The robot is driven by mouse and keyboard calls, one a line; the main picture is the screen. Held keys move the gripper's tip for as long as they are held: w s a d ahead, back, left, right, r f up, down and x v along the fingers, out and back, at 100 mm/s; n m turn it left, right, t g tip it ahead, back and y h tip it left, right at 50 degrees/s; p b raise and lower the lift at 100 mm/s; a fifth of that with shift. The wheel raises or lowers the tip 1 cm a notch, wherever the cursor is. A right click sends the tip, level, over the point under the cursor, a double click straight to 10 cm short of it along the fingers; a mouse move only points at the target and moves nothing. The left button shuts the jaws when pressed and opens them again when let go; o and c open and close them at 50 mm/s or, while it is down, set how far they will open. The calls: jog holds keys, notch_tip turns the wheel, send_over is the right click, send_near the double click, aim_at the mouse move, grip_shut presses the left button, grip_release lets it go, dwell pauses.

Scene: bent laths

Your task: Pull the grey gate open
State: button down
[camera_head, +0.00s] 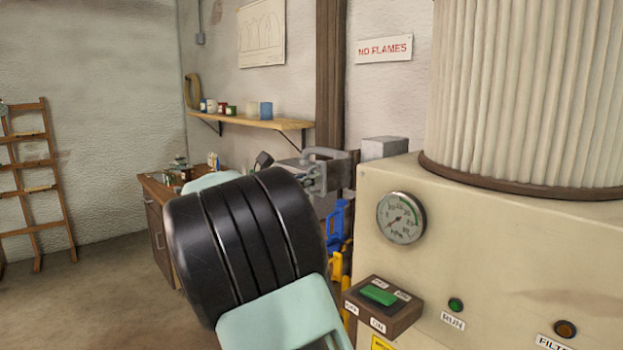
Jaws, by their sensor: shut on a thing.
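The grey gate (384,148) shows as a pale grey block just behind the left edge of the cream machine. My gripper (318,172) is left of it, beyond the black section of my arm. It is shut on a grey part that seems to belong to the gate. The grip itself is small and partly covered by my arm, so the exact contact and how far open the gate stands cannot be told.
The cream machine (480,260) fills the right, with a pressure gauge (401,218) and a switch box (382,305) on its front. A wall shelf (235,119) and a wooden cabinet (158,220) stand behind. A ladder (37,185) leans at left. Floor at left is clear.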

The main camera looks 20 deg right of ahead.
jog(key=c, duration=2.1)
grip_release()
jog(key=v, duration=1.2)
